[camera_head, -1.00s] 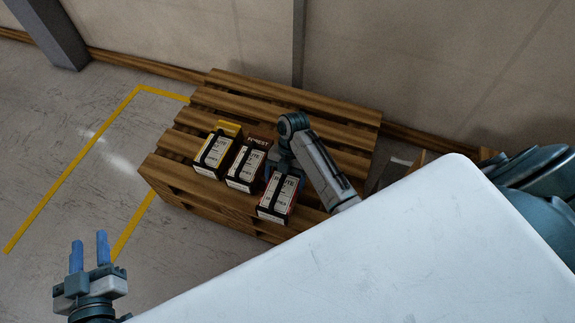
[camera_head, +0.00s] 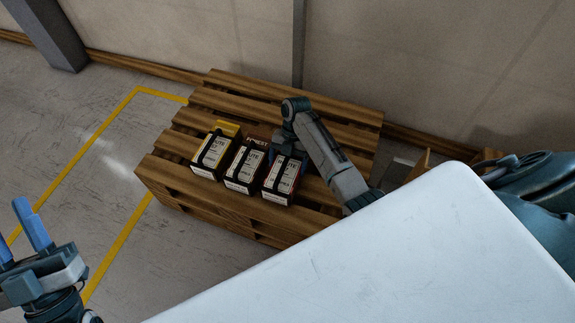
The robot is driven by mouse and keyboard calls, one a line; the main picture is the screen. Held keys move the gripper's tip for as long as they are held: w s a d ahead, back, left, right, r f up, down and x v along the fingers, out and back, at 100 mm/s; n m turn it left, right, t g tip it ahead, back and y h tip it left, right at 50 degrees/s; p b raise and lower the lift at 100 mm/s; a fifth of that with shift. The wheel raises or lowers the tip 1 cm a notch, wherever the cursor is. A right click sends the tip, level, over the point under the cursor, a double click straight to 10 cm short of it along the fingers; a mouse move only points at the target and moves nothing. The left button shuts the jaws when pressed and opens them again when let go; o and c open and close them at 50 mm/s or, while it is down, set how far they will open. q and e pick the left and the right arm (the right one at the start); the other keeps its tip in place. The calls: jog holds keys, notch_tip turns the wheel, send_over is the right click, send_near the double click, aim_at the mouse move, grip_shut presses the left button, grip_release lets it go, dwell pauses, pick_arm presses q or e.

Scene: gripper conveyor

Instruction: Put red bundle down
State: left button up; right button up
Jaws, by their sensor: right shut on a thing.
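The red bundle (camera_head: 282,177) is a dark-strapped box with red sides and a white label. It is at the right end of a row on the wooden pallet (camera_head: 165,175). My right gripper (camera_head: 286,158) is at its far end and shut on it; the fingers are mostly hidden by the wrist and the bundle. The bundle looks level with its neighbours, but I cannot tell if its underside touches the slats. My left gripper (camera_head: 20,238) is at the lower left, fingers apart, open and empty, away from the pallet.
A dark brown-and-white bundle (camera_head: 246,169) stands just left of the red one, with a yellow bundle (camera_head: 212,154) beyond it. Bare slats show behind the row. A wall (camera_head: 200,35) runs behind the pallet. Yellow floor lines (camera_head: 75,145) lie to the left.

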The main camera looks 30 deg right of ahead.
pick_arm(q)
jog(key=shift+s+r+t+h, duration=0.3)
jog(key=shift+s+r+t, duration=0.15)
jog(key=shift+r+t, duration=0.2)
pick_arm(e)
jog(key=shift+f, duration=0.35)
jog(key=o, duration=1.5)
